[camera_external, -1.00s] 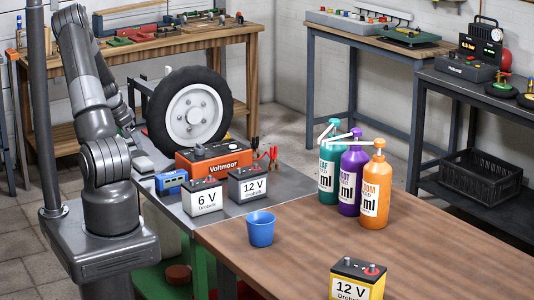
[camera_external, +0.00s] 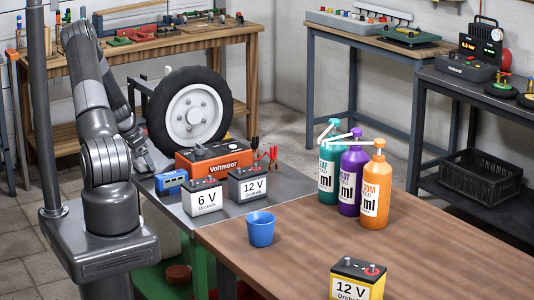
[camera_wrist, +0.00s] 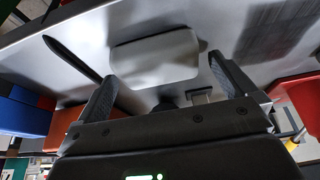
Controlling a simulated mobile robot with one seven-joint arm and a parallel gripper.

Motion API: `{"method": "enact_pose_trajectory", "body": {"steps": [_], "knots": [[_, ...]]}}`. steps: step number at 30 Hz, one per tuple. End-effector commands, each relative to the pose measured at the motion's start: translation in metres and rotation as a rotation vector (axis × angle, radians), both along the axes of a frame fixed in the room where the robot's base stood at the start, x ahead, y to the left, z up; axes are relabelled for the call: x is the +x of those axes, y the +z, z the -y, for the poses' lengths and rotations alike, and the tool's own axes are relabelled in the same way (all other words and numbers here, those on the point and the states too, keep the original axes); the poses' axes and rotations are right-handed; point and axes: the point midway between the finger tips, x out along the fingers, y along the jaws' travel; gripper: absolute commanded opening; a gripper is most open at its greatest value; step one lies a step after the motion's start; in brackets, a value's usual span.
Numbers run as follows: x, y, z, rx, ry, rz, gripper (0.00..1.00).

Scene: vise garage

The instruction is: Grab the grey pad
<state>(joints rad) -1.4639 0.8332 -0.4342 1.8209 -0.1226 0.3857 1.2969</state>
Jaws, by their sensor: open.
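In the wrist view, a pale grey pad (camera_wrist: 155,58) with rounded corners lies on the grey metal surface (camera_wrist: 205,22). My gripper (camera_wrist: 163,78) is open, with its two dark fingers spread on either side of the pad's near part. I see no contact between the fingers and the pad. In the external view, my gripper (camera_external: 148,158) is low over the left end of the metal bench, largely hidden by my arm. I cannot make out the pad in that view.
A blue meter (camera_external: 171,181), an orange Voltmoor box (camera_external: 213,158) and two batteries (camera_external: 204,198) (camera_external: 248,184) stand right of my gripper. A wheel (camera_external: 190,112) stands behind. A dark thin bar (camera_wrist: 72,56) lies left of the pad in the wrist view.

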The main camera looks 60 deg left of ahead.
Motion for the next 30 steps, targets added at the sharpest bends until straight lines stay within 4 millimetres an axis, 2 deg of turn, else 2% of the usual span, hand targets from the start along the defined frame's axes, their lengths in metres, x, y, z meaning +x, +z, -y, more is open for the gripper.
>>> {"method": "enact_pose_trajectory", "body": {"steps": [2, 18, 30], "knots": [[-0.0001, 0.0003, 0.0000, 0.000, 0.000, 0.000, 1.00], [-0.0003, 0.0004, 0.0001, 0.000, 0.000, 0.000, 0.56], [-0.0003, 0.0064, -0.0003, 0.001, 0.000, 0.000, 0.54]]}}
